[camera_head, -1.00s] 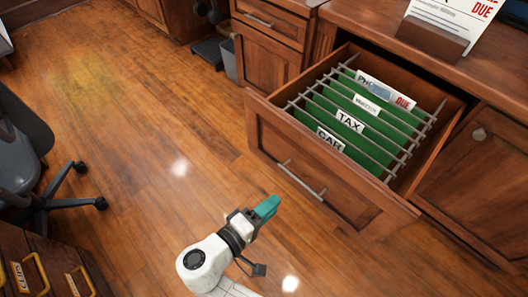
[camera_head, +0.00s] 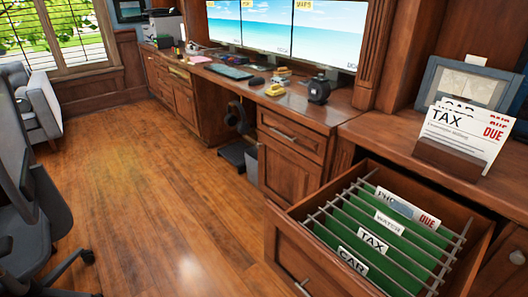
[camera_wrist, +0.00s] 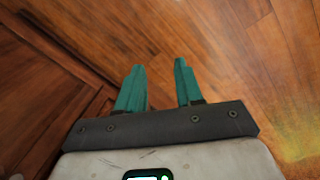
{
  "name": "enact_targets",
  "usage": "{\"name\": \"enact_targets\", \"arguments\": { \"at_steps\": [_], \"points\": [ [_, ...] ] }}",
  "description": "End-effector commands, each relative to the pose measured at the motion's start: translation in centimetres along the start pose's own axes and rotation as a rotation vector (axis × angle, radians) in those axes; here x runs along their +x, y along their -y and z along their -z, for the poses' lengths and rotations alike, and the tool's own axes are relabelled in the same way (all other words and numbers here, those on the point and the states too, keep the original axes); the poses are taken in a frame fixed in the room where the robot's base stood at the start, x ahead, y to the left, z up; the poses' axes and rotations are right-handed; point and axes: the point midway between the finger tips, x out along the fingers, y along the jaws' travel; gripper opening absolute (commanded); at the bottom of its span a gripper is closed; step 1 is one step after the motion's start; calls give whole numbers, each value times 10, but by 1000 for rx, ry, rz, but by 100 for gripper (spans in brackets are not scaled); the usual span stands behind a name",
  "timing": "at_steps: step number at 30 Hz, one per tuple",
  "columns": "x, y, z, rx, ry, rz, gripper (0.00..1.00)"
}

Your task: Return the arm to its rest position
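My gripper (camera_wrist: 159,88) shows in the wrist view with two teal fingers apart and nothing between them. It points at the wooden floor (camera_wrist: 215,50), with a wood cabinet face (camera_wrist: 40,90) at the left of that view. My arm and gripper are out of the head view.
An open drawer (camera_head: 290,262) with green hanging files labelled TAX, CAR and WATER juts out at lower right. A holder (camera_head: 449,158) with TAX and DUE papers stands on the counter. A dark chair (camera_head: 40,200) is at left. The floor (camera_head: 150,190) between is clear.

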Motion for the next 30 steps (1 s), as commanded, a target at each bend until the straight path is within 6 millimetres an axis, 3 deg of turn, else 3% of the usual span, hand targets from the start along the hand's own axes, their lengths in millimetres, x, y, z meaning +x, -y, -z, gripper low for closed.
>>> {"name": "enact_targets", "arguments": {
  "at_steps": [6,17,30],
  "points": [
    [-26,-20,-31,78,-75,152,36],
    [-93,-30,-28,69,-76,154,36],
    [-204,-50,-27,64,-75,153,36]
  ]
}}
